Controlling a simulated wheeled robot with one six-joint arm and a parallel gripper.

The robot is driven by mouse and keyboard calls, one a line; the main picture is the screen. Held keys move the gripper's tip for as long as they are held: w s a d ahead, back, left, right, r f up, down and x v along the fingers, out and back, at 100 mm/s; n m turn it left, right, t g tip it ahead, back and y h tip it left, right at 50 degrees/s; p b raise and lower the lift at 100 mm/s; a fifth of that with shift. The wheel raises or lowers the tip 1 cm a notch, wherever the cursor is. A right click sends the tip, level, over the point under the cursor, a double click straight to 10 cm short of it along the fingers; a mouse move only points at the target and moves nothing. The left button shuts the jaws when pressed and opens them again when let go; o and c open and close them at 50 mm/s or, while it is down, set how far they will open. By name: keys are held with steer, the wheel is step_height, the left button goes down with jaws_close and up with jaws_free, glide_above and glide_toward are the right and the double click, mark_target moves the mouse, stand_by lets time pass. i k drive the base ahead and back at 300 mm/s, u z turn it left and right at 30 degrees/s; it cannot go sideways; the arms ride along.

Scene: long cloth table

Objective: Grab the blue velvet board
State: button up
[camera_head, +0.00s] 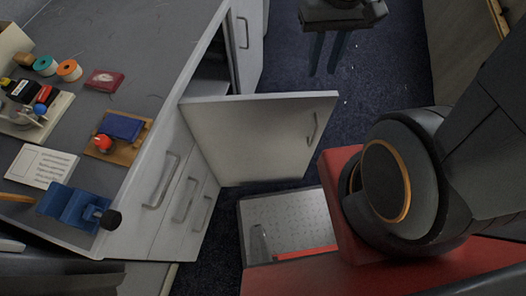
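A dark blue, cloth-like pad (123,126) lies on a small wooden board (130,151) on the grey tabletop, left of the open cabinet door. It looks like the blue velvet board. A red round knob-like thing (103,142) sits at the pad's left corner. A brighter blue folded holder (68,204) stands nearer the table's front edge, with a black round knob beside it. My arm's large dark joint fills the right side, over my red base. My gripper's fingers do not show in this view.
A cabinet door (262,137) hangs open beside the table, over dark blue carpet. A white printed card (42,166), a red box (104,80), thread spools (68,70) and a board with bottles lie around the pad. The tabletop (133,45) is clear toward the back.

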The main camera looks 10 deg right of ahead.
mark_target(126, 129)
steer(key=k, duration=0.5)
steer(key=z, duration=0.65)
steer(key=i, duration=0.3)
steer(key=u, duration=3.05)
steer(key=i, duration=0.25)
steer(key=z, duration=0.25)
